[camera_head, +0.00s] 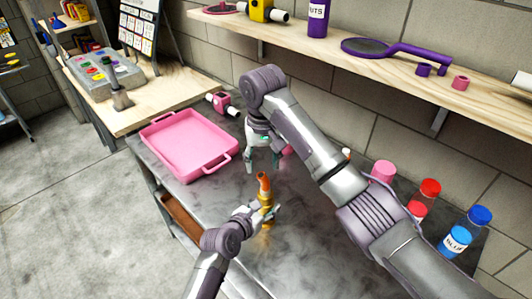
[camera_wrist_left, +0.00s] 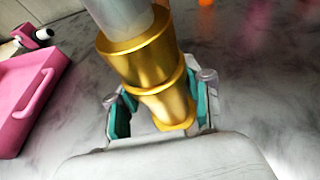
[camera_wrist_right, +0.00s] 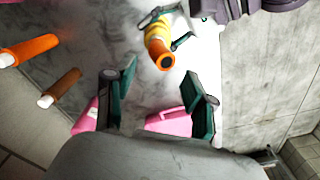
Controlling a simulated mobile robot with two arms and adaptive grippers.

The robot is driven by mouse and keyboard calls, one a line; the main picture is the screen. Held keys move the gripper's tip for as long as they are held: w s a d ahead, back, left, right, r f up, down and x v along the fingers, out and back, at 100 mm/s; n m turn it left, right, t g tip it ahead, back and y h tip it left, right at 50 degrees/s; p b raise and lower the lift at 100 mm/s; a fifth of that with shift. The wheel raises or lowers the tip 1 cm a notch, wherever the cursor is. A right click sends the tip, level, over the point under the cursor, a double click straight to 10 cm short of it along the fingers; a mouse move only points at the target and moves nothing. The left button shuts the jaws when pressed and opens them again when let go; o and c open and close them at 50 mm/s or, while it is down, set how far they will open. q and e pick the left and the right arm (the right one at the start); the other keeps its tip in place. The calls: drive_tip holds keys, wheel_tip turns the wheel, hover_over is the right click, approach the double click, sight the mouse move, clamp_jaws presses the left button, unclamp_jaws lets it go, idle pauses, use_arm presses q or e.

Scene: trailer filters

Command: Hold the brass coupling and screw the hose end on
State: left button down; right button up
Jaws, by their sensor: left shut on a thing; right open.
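The brass coupling (camera_head: 267,203) stands upright above the grey table (camera_head: 310,265) in the head view, with an orange upper end. My left gripper (camera_head: 265,212) is shut around its lower part. In the left wrist view the coupling (camera_wrist_left: 150,60) sits between the teal pads of my left gripper (camera_wrist_left: 160,108). A grey cylinder rises from its top there. My right gripper (camera_head: 262,165) is open and empty, behind and above the coupling. I cannot make out a separate hose end.
A pink tray (camera_head: 190,172) lies on the table to the left. A pink cup (camera_head: 383,171) and bottles with red (camera_head: 430,187) and blue (camera_head: 480,214) caps stand at right. A wooden shelf (camera_head: 300,40) runs along the wall above. The front table top is mostly clear.

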sight(266, 187)
drive_tip(key=n, duration=0.2)
drive_tip(key=r+n, duration=0.1)
drive_tip(key=n, duration=0.4)
drive_tip(key=shift+d+r+n, duration=0.2)
drive_tip(key=shift+r+n, duration=0.1)
drive_tip(key=shift+r, duration=0.05)
drive_tip(key=n, duration=0.4)
drive_tip(key=shift+d+r, duration=0.1)
drive_tip(key=shift+r, duration=0.25)
drive_tip(key=n, duration=0.5)
drive_tip(key=shift+s+d+r, duration=0.15)
drive_tip(key=shift+s+r, duration=0.05)
drive_tip(key=shift+r, duration=0.15)
wheel_tip(266, 187, down, 12)
drive_tip(key=shift+f, duration=0.1)
